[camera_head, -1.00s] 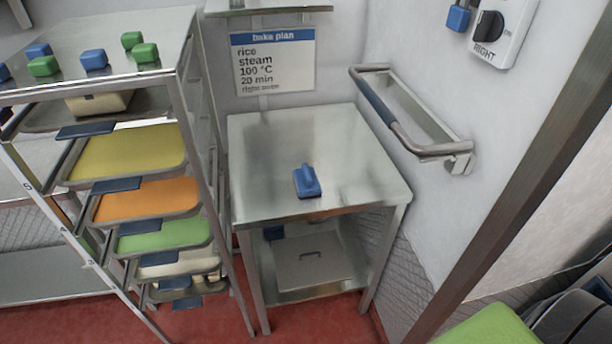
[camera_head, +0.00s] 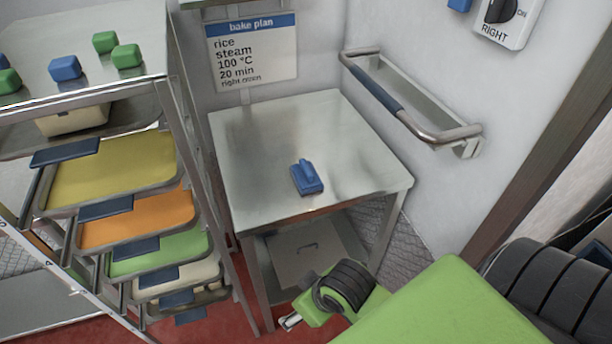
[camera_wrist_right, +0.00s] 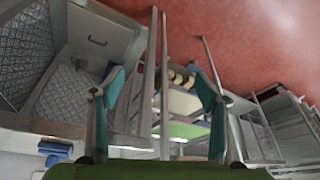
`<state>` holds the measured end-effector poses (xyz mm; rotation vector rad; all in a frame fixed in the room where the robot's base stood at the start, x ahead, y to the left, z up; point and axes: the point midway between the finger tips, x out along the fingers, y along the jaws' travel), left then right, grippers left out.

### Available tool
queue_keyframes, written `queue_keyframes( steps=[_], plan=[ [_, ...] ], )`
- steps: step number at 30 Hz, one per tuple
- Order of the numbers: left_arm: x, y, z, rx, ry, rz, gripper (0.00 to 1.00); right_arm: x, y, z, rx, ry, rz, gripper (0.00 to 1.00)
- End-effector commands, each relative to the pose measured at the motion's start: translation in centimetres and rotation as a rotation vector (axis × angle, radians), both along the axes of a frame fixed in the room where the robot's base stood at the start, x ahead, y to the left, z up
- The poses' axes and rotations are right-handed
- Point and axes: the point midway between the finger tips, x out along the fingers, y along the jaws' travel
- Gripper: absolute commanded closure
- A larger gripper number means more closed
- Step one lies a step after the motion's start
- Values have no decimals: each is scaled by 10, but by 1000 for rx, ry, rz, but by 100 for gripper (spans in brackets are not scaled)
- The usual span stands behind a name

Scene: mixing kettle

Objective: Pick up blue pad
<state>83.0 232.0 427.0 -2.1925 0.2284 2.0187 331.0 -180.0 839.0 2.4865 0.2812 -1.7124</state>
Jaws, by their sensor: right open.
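The blue pad (camera_head: 306,178), a small block with a raised grip, lies on the small steel table (camera_head: 255,135), near the middle of its top. My right arm comes in green from the lower right of the head view. Its gripper (camera_head: 290,321) is low, in front of the table and below the pad, apart from it. In the right wrist view this gripper (camera_wrist_right: 158,85) shows two spread fingers with nothing between them. A blue shape at the lower left there (camera_wrist_right: 56,150) looks like the pad, partly cut off. My left gripper is not in view.
A tray rack (camera_head: 180,110) with coloured trays (camera_head: 120,172) stands left of the table, with blue and green blocks on top (camera_head: 65,68). A wall rail (camera_head: 385,92) is on the right. The tabletop around the pad is clear.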

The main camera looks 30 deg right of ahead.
Motion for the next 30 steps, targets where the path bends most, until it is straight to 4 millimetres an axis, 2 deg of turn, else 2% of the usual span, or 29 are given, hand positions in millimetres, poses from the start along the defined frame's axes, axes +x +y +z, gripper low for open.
queue_keyframes(
  steps=[1,3,8,11,14,17,22,27,30],
  plan=[
    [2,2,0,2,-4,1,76,13,4,12,8,-23,21,32],
    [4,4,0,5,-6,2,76,27,11,23,24,-38,42,32],
    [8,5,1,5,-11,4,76,58,22,39,45,-60,83,32],
    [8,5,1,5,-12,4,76,82,22,49,45,-68,97,32],
    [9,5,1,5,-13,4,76,110,13,61,34,-66,97,32],
    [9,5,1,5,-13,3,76,142,-8,78,8,-57,61,32],
    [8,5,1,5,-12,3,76,190,-70,121,-36,-37,-95,32],
    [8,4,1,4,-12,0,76,217,-133,168,-43,-28,-292,32],
    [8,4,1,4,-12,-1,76,223,-158,189,-32,-28,-381,32]
  ],
)
